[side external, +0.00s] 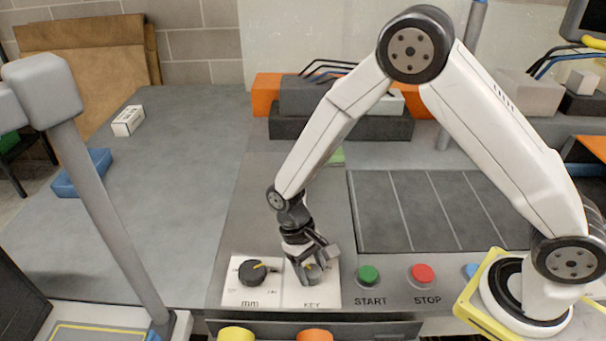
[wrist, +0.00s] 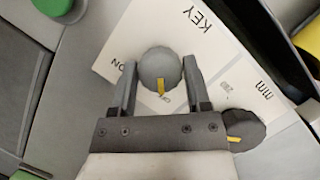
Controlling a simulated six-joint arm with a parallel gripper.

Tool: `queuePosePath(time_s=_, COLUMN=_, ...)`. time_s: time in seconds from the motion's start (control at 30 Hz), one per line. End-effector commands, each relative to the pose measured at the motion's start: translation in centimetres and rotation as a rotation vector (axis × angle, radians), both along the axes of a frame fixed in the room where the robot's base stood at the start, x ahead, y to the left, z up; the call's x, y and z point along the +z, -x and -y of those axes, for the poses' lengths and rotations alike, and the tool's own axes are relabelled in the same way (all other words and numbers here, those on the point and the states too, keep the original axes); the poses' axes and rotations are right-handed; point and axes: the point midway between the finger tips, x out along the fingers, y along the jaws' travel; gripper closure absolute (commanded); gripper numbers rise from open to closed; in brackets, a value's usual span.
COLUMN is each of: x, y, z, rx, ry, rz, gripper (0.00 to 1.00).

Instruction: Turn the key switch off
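The key switch is a round grey knob with a yellow pointer mark (wrist: 160,70), on a white panel labelled KEY (wrist: 120,35). In the wrist view it sits between the two fingers of my gripper (wrist: 160,75). A finger stands close on each side of the knob, and I cannot tell whether they press on it. The yellow mark points toward the bottom of the wrist view; the ON label is to the left, partly beside a finger. In the side view my gripper (side external: 314,266) reaches down over the KEY panel and mostly hides the knob.
The black mm dial (side external: 252,273) stands just left of the key switch, close to my gripper. To the right are the green START button (side external: 369,275) and red STOP button (side external: 423,274). The grey bench on the left (side external: 180,215) is mostly clear.

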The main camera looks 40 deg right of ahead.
Motion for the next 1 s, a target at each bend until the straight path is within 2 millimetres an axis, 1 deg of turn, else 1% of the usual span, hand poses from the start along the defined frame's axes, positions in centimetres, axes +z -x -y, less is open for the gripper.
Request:
queuePosePath(time_s=0.03, x=0.0, y=0.0, z=0.0, rx=0.0, ry=0.0, rz=0.0, gripper=0.2)
queuePosePath(time_s=0.07, x=0.0, y=0.0, z=0.0, rx=0.0, ry=0.0, rz=0.0, gripper=0.1)
queuePosePath(time_s=0.1, x=0.0, y=0.0, z=0.0, rx=-0.001, ry=0.0, rz=0.0, gripper=0.07)
queuePosePath(time_s=0.4, x=0.0, y=0.0, z=0.0, rx=-0.002, ry=0.0, rz=0.001, gripper=0.07)
queuePosePath(time_s=0.57, x=0.6, y=-0.3, z=0.0, rx=-0.004, ry=-0.001, rz=0.002, gripper=0.07)
queuePosePath(time_s=0.77, x=2.4, y=-1.1, z=0.0, rx=-0.004, ry=-0.001, rz=0.004, gripper=0.07)
queuePosePath(time_s=1.0, x=5.3, y=-2.2, z=0.0, rx=-0.002, ry=0.0, rz=0.003, gripper=0.07)
